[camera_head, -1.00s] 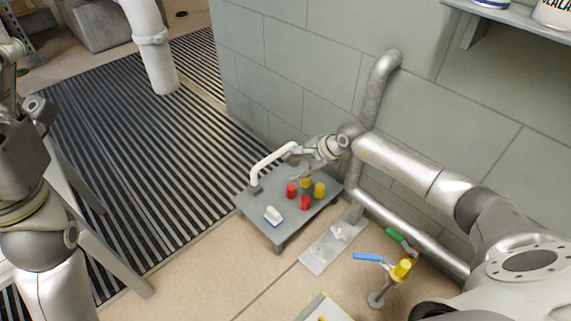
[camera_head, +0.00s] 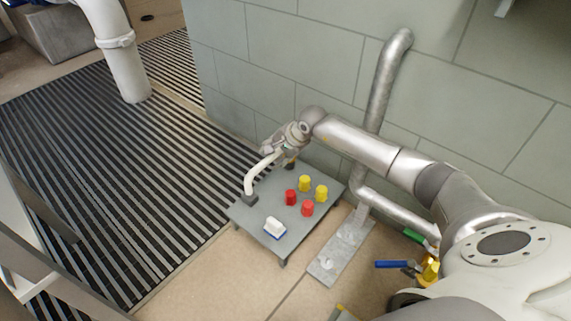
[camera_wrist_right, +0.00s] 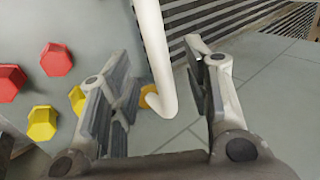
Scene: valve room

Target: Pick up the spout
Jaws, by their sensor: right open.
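The spout (camera_head: 249,180) is a white bent pipe at the left back of a low grey table. Its near end meets a dark block on the table. My right gripper (camera_head: 272,149) is at the spout's upper, far end and covers part of it. In the right wrist view the spout (camera_wrist_right: 155,50) runs down between the two spread fingers of the open right gripper (camera_wrist_right: 160,90), and I see no clear grip on it. My left gripper is not in view.
The grey table (camera_head: 250,213) also bears red knobs (camera_head: 307,208), yellow knobs (camera_head: 321,193) and a white and blue block (camera_head: 275,228). A grey wall pipe (camera_head: 386,80) rises behind my right arm. A blue-handled valve (camera_head: 393,264) stands at the lower right.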

